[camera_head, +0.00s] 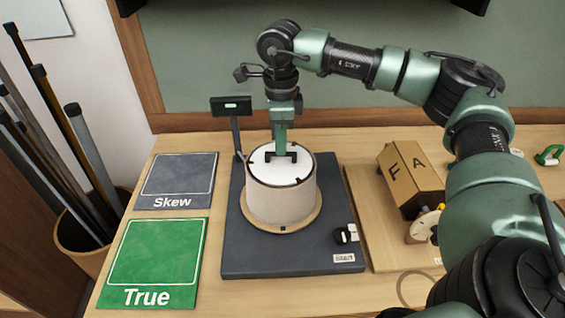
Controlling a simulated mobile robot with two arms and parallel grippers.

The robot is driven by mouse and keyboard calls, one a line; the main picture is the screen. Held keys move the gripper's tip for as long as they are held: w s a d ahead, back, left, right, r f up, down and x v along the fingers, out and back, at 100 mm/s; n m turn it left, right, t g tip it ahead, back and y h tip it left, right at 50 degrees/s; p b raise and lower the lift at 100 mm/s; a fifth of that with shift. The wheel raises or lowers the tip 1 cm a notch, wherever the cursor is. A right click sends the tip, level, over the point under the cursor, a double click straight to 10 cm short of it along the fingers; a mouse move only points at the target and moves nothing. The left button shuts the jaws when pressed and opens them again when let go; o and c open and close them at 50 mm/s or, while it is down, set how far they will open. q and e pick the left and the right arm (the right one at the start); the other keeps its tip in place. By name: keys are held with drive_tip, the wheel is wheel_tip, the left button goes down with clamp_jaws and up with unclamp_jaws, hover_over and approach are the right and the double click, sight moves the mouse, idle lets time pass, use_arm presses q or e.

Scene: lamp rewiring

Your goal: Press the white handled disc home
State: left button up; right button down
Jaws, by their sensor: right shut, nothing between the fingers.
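The white handled disc (264,173) lies in the top of a pale round drum (281,206), just inside its rim. Its dark handle is mostly hidden by my gripper. The drum stands upright on a round wooden base on a dark grey board (288,261). My right gripper (280,152) points straight down over the middle of the disc, at the handle. It is shut with nothing between its fingers. Whether it touches the handle I cannot tell. My left gripper is not in view.
A small post with a green-lit display (231,106) stands behind the drum. Left lie a grey "Skew" mat (178,177) and a green "True" mat (154,249). A cardboard box (411,177) sits right, partly near my arm. A "Start" switch (345,234) is on the board.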

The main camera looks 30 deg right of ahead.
drive_tip(key=shift+s+f, duration=0.15)
drive_tip(key=shift+f, duration=0.05)
wheel_tip(320, 180, up, 2)
drive_tip(key=shift+r+p, duration=0.1)
drive_tip(key=shift+p, duration=0.65)
drive_tip(key=shift+r+p, duration=1.55)
drive_tip(key=shift+r, duration=0.95)
drive_tip(key=shift+f, duration=0.1)
